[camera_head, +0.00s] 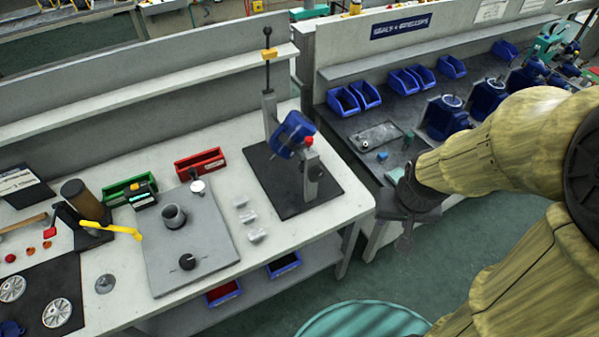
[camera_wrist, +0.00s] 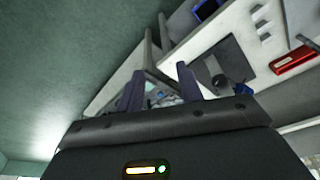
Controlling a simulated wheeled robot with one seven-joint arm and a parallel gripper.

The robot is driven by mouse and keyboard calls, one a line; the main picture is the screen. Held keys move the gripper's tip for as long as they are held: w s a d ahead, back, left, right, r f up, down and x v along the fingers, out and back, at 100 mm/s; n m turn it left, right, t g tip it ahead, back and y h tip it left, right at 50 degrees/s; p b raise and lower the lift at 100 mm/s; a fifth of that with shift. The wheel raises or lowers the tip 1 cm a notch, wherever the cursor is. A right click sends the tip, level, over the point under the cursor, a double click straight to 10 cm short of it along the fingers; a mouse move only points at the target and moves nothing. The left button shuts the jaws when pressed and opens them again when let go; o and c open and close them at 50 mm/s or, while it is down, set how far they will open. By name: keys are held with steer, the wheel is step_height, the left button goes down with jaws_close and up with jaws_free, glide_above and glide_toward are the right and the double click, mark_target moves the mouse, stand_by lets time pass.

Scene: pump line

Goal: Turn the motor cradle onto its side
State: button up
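The motor cradle (camera_head: 293,135) stands on a black mat (camera_head: 265,184) at the right end of the near bench. It holds a blue motor, tilted between two grey posts. A red knob (camera_head: 309,141) sits on the front post. A tall dark lever with a yellow collar (camera_head: 268,56) rises behind it. My gripper (camera_head: 404,240) is off the bench's right edge, apart from the cradle. In the wrist view its two fingers (camera_wrist: 162,87) are spread with nothing held. The mat (camera_wrist: 238,62) also shows there, with part of the cradle, hard to make out.
A grey plate (camera_head: 215,246) with fittings, a red bin (camera_head: 200,162), a green bin (camera_head: 125,188) and white blocks (camera_head: 256,235) lie left of the mat. A second bench (camera_head: 345,127) with blue bins and motors stands right, beyond a gap. The floor (camera_head: 390,275) in front is open.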

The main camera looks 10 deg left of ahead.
steer(key=o, duration=0.5)
steer(key=shift+w+f, duration=0.1)
steer(key=shift+o, duration=1.4)
steer(key=w+f+n+t+y+b, duration=0.1)
steer(key=w+f+n+t+b, duration=0.2)
steer(key=w+f, duration=0.7)
steer(key=shift+a+f+n+t+b, duration=0.35)
steer(key=shift+n+t, duration=0.05)
steer(key=shift+n, duration=0.7)
steer(key=w+a+f+n+t+y+b, duration=0.3)
steer(key=a+f+t+y+b, duration=0.3)
steer(key=a+f+t+y, duration=0.2)
steer(key=shift+w+f+n+t+y, duration=0.15)
steer(key=shift+n+t+y, duration=0.15)
steer(key=shift+y, duration=0.2)
steer(key=shift+w+a+f+b, duration=0.1)
steer(key=shift+w+f+b, duration=0.05)
steer(key=shift+b, duration=0.35)
